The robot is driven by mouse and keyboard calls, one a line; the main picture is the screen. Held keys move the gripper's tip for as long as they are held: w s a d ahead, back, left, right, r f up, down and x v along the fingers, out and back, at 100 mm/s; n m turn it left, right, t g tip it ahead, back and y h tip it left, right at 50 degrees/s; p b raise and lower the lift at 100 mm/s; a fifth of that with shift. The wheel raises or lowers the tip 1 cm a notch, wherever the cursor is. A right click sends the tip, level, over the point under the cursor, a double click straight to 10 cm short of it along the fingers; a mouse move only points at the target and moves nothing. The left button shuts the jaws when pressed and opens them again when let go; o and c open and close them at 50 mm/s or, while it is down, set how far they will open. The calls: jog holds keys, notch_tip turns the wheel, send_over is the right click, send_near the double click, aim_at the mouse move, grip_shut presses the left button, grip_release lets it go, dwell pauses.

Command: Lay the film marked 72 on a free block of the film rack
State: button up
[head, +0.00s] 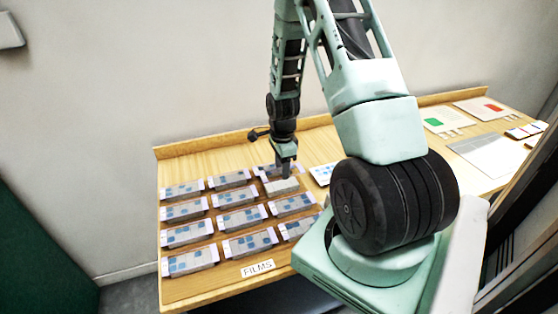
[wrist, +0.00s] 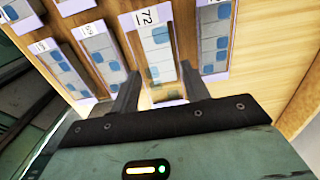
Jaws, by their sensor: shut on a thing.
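My gripper (wrist: 160,88) is shut on the film marked 72 (wrist: 156,40), a pale strip with a few blue squares and a white label at its far end. One finger stands on each side of its near end. In the head view my gripper (head: 286,172) is over the right column of the films, at its back part. A grey block (head: 282,188) just below it shows no blue squares or pale ends. I cannot tell how high the film is above the blocks.
Other films (head: 240,219) lie in rows on grey blocks, close on both sides of my gripper. A FILMS sign (head: 258,267) is at the table's front. Farther right are a small blue-marked card (head: 322,174), a pale sheet (head: 485,155), and panels with green (head: 434,122) and red (head: 493,108) squares.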

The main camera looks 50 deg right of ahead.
aim_at(282, 184)
jog(key=shift+f+b, duration=1.55)
jog(key=shift+f, duration=0.7)
jog(key=o, duration=1)
notch_tip(282, 184, up, 18)
jog(key=shift+s+f+b, duration=0.1)
jog(key=shift+f+b, duration=0.15)
jog(key=shift+b, duration=0.35)
jog(key=shift+a, duration=0.1)
